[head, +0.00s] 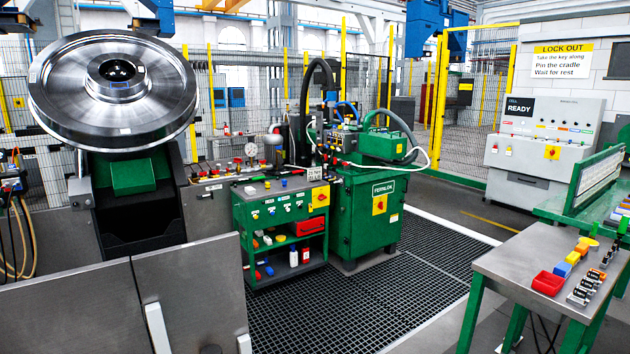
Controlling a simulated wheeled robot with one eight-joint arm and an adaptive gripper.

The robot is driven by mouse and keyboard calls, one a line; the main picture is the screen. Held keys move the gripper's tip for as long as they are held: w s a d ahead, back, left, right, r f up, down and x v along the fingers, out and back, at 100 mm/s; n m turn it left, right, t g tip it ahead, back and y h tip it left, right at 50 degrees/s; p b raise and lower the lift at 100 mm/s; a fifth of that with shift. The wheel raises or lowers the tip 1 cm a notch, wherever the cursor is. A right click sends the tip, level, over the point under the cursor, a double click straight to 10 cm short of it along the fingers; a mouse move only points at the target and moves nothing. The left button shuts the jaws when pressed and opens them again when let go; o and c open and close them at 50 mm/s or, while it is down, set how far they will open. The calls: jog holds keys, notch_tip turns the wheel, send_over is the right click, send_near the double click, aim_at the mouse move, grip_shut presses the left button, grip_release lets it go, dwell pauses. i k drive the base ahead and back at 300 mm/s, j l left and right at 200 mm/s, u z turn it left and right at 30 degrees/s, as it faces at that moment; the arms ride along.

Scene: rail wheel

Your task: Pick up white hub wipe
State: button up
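I cannot clearly single out the white hub wipe. A small white piece (250,190) lies on the top of the green tool cart, near its left end. Another small white piece (267,240) is on the cart's upper shelf. Either is too small to identify. The large steel rail wheel (62,100), with its raised hub (118,72), lies tilted on a green and black cradle at the left. My gripper is not in view, so whether it is open or holds anything does not show.
The green tool cart (270,210) holds a red bin (308,227) and white bottles (293,256). A green machine (365,215) stands right beside it. Grey panels (75,310) fill the lower left. Grated floor (400,290) lies between.

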aim_at(249, 190)
jog(key=i+u, duration=0.15)
jog(key=i, duration=0.45)
jog(key=i+u, duration=0.1)
jog(key=i, duration=0.45)
jog(key=i+u, duration=0.15)
jog(key=i, duration=0.45)
jog(key=i+l+u, duration=0.15)
jog(key=i, duration=0.4)
jog(key=i+l+u, duration=0.15)
jog(key=i, duration=0.45)
